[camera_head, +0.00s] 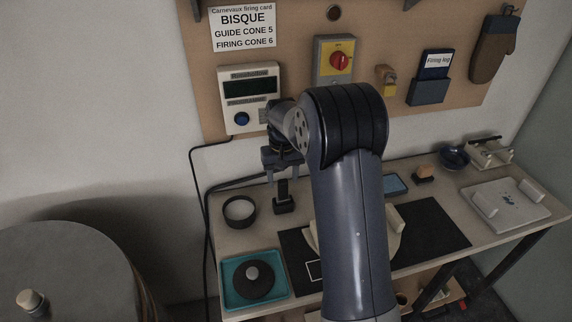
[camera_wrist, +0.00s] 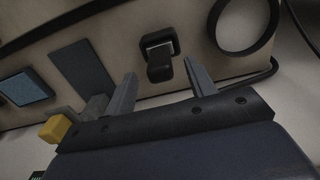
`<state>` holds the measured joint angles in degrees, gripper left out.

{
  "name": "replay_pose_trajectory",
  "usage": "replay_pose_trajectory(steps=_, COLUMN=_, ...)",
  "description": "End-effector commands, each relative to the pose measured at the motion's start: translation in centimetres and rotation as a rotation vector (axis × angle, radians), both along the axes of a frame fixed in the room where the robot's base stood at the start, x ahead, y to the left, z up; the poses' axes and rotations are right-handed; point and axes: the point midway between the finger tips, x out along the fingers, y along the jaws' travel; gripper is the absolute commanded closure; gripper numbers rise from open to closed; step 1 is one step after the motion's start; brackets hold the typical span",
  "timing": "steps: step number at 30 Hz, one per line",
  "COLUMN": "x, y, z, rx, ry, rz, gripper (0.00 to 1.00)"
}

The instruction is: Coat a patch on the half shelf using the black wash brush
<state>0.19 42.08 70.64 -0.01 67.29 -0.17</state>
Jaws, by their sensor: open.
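A black upright piece with a broad square foot, which I take to be the wash brush (camera_head: 283,190), stands at the back left of the table. In the wrist view the same dark piece (camera_wrist: 160,58) shows between and beyond the fingertips. My gripper (camera_head: 284,166) is open and empty just above it, apart from it as far as I can tell. Its two fingers also show in the wrist view (camera_wrist: 160,72). A cream curved slab, likely the half shelf (camera_head: 393,238), lies on the black mat (camera_head: 436,226). My arm hides most of it.
A dark round dish (camera_head: 239,211) stands left of the brush, with a teal tray (camera_head: 228,284) in front. A blue pad (camera_head: 395,185), a sponge-like block (camera_head: 424,172) and a white board (camera_head: 511,205) lie right. The wall panel (camera_head: 290,60) rises behind.

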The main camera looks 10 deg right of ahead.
Motion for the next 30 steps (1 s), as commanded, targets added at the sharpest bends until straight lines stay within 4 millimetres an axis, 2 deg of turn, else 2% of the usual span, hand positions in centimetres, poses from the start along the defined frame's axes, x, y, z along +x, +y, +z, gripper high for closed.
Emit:
replay_pose_trajectory(steps=3, x=-0.1, y=0.0, z=-1.6, rx=0.000, ry=0.003, rz=0.000, gripper=0.47)
replay_pose_trajectory(steps=6, x=0.0, y=0.0, z=-2.4, rx=0.000, ry=0.001, rz=0.000, gripper=0.47)
replay_pose_trajectory(steps=17, x=0.0, y=0.0, z=-2.9, rx=0.000, ry=-0.001, rz=0.000, gripper=0.47)
replay_pose_trajectory(steps=30, x=0.0, y=0.0, z=-2.8, rx=0.000, ry=0.000, rz=0.000, gripper=0.82)
